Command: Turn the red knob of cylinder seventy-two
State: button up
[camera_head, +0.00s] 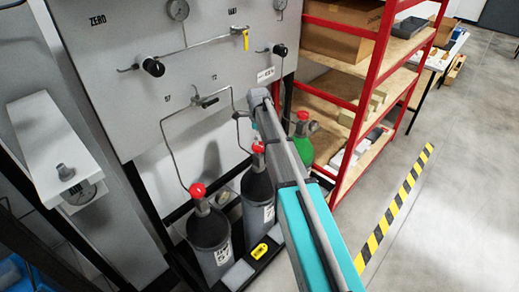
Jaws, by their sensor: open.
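Three gas cylinders with knobs stand at the foot of the grey panel. The left grey cylinder (210,236) is upright and has a red knob (197,190) on top. The middle dark cylinder (257,187) also has a red knob (258,147). My arm partly covers the middle cylinder's right side. The third cylinder, with a green top (303,146), is partly hidden behind my arm. White labels show on the left and middle cylinders, but I cannot read which is seventy-two. My arm rises from the bottom right past the cylinders; its gripper does not show.
The grey panel (150,100) carries gauges, black knobs, a yellow-handled valve (245,40) and thin bent pipes running down to the cylinders. A red shelf rack (371,85) stands at right. Clear floor lies beyond the yellow-black stripe (398,205).

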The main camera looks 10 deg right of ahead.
aim_at(258, 147)
jog(key=shift+f+b, duration=1.95)
jog(key=shift+f, duration=0.25)
jog(key=c, duration=0.9)
jog(key=shift+d, duration=0.15)
jog(key=shift+c, duration=0.2)
